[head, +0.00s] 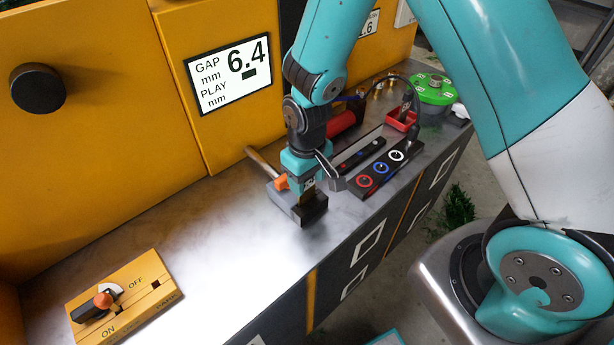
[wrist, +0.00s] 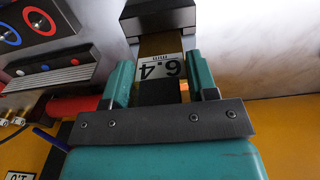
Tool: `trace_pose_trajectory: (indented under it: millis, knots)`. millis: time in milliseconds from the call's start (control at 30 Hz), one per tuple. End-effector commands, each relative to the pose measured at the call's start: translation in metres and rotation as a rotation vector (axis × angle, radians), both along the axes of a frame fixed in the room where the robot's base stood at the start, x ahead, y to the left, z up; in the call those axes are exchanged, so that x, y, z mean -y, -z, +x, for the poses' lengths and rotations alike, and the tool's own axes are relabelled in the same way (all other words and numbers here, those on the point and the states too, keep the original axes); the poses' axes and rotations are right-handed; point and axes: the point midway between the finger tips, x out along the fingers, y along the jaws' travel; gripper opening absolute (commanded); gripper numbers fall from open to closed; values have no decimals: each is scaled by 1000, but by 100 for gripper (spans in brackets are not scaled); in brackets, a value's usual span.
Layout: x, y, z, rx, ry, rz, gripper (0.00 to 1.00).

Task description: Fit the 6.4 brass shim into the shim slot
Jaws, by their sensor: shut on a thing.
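My gripper (head: 304,178) is shut on the brass shim (head: 308,193), low over the workbench. In the wrist view the shim (wrist: 160,47) stands between the two teal fingers of my gripper (wrist: 161,82), with a white label reading 6.4 mm and a dark part nearer the palm. A dark grey block (head: 314,212) lies on the bench directly below; it also shows in the wrist view (wrist: 158,20). The shim's far end meets the block's edge in the picture. I cannot tell how deep it sits, and the slot itself is hidden.
A hammer-like handle (head: 262,160) and an orange part (head: 281,183) are beside the block. A ringed panel (head: 382,168) lies right; a yellow ON/OFF switch box (head: 125,300) is front left. Bench between is clear.

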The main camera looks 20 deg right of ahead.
Motion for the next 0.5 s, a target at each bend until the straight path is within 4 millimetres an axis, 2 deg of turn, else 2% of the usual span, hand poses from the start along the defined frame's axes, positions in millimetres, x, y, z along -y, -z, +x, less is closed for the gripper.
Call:
trace_pose_trajectory:
  millis: [500]
  knots:
    - [0,14,0,1,0,0,26]
